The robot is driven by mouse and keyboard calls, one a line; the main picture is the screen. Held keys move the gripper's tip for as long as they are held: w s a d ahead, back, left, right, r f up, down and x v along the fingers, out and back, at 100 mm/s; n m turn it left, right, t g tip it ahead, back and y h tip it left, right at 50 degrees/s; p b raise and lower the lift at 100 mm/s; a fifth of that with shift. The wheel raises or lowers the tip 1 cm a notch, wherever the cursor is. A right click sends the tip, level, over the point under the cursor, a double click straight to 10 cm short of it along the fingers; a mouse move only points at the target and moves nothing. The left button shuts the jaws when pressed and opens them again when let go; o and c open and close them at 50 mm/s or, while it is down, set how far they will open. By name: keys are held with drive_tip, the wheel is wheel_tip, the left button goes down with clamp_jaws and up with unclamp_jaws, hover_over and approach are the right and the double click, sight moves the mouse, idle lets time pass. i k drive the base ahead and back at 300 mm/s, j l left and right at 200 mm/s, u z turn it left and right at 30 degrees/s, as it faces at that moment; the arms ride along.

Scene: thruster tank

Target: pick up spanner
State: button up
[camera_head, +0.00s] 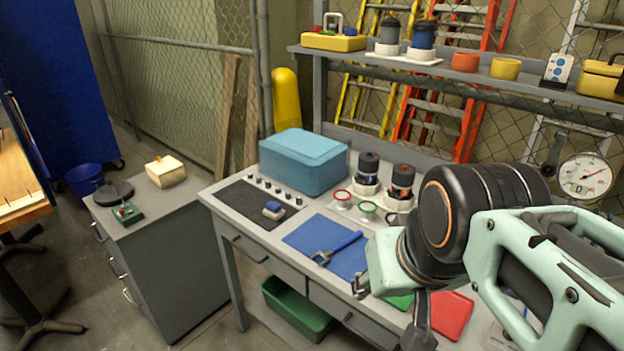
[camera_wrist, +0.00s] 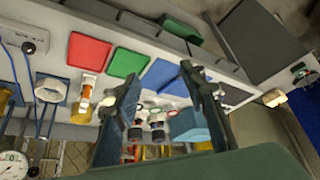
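The spanner (camera_head: 338,248) has a blue handle and a grey open jaw. In the head view it lies flat on the blue mat (camera_head: 310,236) on the workbench, its jaw toward the front left. My gripper (camera_head: 389,306) is in front of it and to its right, apart from it in the picture. In the wrist view my gripper (camera_wrist: 161,75) is open, with its two fingers well apart and nothing between them. The blue mat (camera_wrist: 159,78) shows beyond the fingertips there. I cannot clearly make out the spanner in the wrist view, where the right finger covers part of the bench.
A blue box (camera_head: 303,168) stands behind the mat at the back left. Two dark-topped thruster units (camera_head: 402,181) and red and green rings stand at the back. A red mat (camera_head: 453,316) lies at the right. A shelf (camera_head: 455,75) holds several items above. A grey cabinet (camera_head: 175,260) stands at left.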

sight(341, 244)
drive_tip(key=z, duration=2.35)
drive_tip(key=u, duration=2.3)
drive_tip(key=i+j, duration=0.9)
